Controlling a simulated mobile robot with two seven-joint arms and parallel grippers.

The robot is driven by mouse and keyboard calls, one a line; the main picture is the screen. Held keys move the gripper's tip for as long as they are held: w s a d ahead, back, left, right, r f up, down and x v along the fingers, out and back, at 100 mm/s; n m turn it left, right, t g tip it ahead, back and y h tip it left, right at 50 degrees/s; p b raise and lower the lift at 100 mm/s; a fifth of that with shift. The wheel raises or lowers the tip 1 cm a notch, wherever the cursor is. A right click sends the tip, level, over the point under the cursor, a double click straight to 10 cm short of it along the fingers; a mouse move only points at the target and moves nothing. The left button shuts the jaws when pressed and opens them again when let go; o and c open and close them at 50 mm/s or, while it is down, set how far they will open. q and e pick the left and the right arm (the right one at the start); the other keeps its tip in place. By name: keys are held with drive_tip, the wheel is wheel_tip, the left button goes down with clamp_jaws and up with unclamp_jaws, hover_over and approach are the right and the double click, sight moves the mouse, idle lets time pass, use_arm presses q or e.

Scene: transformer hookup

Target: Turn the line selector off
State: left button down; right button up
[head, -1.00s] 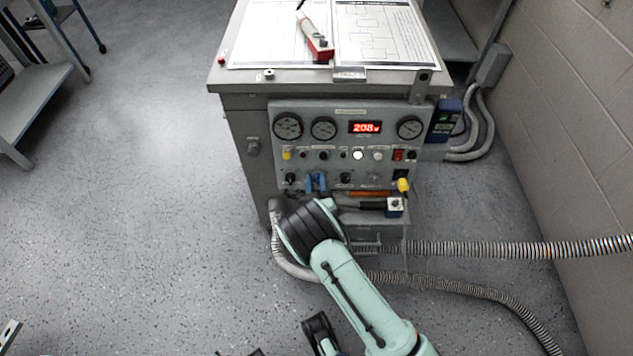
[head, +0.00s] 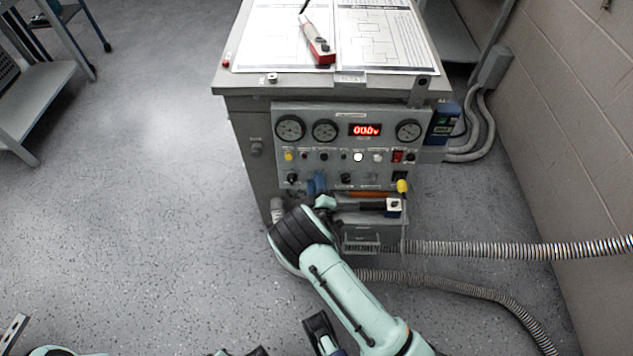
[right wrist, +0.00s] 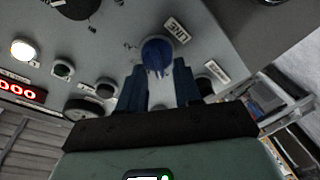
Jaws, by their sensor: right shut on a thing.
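The line selector (right wrist: 157,55) is a round blue knob on the grey panel, beside a "LINE" label in the right wrist view. Its pointer ridge lies between the two blue fingers of my right gripper (right wrist: 160,82), which is shut on it. In the head view my right gripper (head: 317,185) is at the lower left of the panel (head: 335,168), where its fingers and wrist mostly hide the selector. The red display (head: 365,130) reads zeros, and it also shows in the right wrist view (right wrist: 20,90).
Gauges, lamps and other knobs crowd the panel around the selector. A shelf with an orange-and-black tool (head: 368,206) and a yellow-tipped item (head: 403,187) are to the right. Ribbed hoses (head: 480,248) run across the floor. Papers (head: 385,38) and a red-and-white tool (head: 318,42) lie on top.

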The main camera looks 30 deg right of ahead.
use_arm(q)
drive_tip(key=shift+s+d+r, duration=0.2)
drive_tip(key=shift+s, duration=0.1)
use_arm(e)
drive_tip(key=shift+f+n, duration=0.1)
drive_tip(key=shift+n, duration=0.6)
drive_tip(key=o, duration=1)
drive_tip(key=shift+o, duration=0.2)
use_arm(q)
drive_tip(key=shift+g+h, duration=0.3)
drive_tip(key=shift+g, duration=0.4)
drive_tip(key=s+r+p, duration=0.1)
drive_tip(key=s+d, duration=0.1)
drive_tip(key=s+r+p, duration=0.1)
drive_tip(key=shift+s+d+r+p, duration=0.3)
drive_tip(key=shift+s+d+r, duration=0.05)
drive_tip(key=shift+d, duration=0.05)
use_arm(e)
drive_tip(key=v, duration=1.3)
drive_tip(key=shift+s+r, duration=0.2)
drive_tip(key=shift+s, duration=0.05)
drive_tip(key=shift+f, duration=0.1)
